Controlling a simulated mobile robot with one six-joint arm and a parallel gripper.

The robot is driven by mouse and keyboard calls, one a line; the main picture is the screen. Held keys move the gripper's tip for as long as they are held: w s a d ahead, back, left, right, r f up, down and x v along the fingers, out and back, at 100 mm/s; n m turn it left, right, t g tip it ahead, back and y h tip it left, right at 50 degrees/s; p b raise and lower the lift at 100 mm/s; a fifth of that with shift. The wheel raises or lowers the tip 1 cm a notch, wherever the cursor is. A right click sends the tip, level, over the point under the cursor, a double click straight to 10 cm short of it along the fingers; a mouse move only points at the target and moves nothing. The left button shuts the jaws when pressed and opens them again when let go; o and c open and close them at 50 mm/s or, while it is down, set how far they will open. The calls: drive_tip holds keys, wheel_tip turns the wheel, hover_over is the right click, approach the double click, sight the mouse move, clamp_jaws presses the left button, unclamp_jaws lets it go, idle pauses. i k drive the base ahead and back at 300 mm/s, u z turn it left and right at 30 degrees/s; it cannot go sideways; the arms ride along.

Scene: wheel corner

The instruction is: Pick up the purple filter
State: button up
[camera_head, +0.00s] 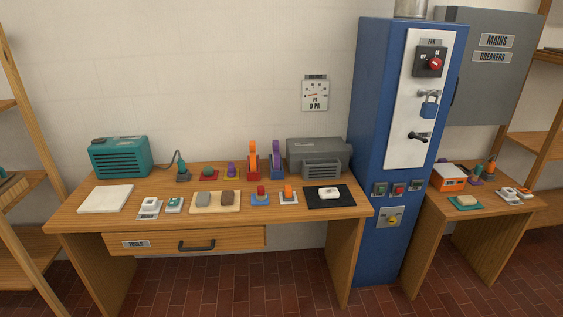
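Two purple things stand at the back of the wooden bench (218,262). A tall purple piece (276,154) stands upright right of a similar tall orange piece (253,153), just left of the grey machine. My gripper is not in view.
The bench also holds a teal box (118,155), a white slab (106,198), a grey machine (318,158), a black mat (314,203) and several small items along the front. A blue cabinet (370,120) stands right of the bench. Brick floor (215,290) lies in front.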

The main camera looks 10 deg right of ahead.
sight(276, 156)
drive_tip(key=u, duration=0.1)
drive_tip(key=i, duration=0.95)
drive_tip(key=z, duration=0.95)
drive_tip(key=k, duration=0.15)
drive_tip(key=u, duration=2.8)
